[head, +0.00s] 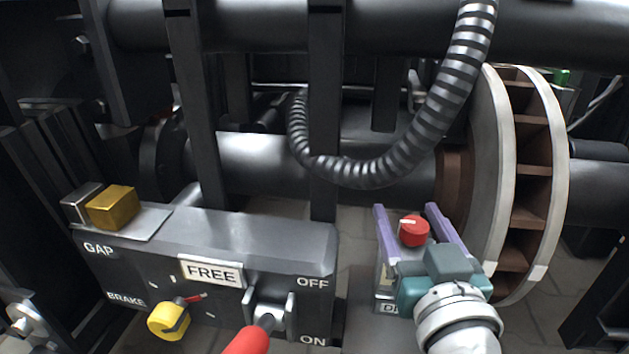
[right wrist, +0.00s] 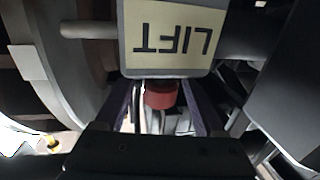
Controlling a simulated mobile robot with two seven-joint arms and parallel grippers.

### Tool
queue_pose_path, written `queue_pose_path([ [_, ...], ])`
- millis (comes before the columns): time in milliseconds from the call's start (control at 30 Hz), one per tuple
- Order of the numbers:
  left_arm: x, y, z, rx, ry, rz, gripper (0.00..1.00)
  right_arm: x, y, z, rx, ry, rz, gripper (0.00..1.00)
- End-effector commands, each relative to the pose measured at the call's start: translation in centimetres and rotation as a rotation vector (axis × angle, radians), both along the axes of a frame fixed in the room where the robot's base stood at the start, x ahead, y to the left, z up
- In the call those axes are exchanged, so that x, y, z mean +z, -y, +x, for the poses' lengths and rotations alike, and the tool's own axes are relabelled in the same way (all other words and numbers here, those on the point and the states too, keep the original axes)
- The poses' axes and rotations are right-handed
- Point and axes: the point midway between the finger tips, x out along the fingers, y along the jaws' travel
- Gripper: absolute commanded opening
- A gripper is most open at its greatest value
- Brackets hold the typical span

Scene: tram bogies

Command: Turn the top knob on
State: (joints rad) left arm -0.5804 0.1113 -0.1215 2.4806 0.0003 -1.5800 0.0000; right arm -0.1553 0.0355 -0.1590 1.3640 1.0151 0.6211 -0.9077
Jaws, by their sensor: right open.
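A red round knob (head: 413,231) with a pale mark on its face sits on a grey box in the head view. My right gripper (head: 406,208) is open, with one purple finger on each side of the knob. In the right wrist view the red knob (right wrist: 160,95) shows between the two fingers. I cannot tell whether either finger touches it. A label below the knob is mostly hidden by my gripper. My left gripper is not in view.
A grey panel (head: 250,235) to the left carries a FREE label (head: 211,271), a yellow knob (head: 168,321) and a red-handled lever (head: 246,342). A brake disc (head: 497,170) stands close right of my gripper. A ribbed hose (head: 440,105) hangs behind. A LIFT label (right wrist: 178,38) shows upside down.

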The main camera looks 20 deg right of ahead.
Motion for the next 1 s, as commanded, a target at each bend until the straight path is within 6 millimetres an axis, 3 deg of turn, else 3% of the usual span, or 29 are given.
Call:
queue_pose_path([
  [133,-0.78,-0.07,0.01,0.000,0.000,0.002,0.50,-0.12,0.44,1.25,0.001,0.000,0.001,0.72],
  [433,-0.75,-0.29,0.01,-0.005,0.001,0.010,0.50,0.01,0.55,1.48,0.000,-0.001,-0.001,0.72],
  [1000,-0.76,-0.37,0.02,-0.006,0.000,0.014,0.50,-0.01,0.54,1.45,0.000,-0.001,0.000,0.08],
])
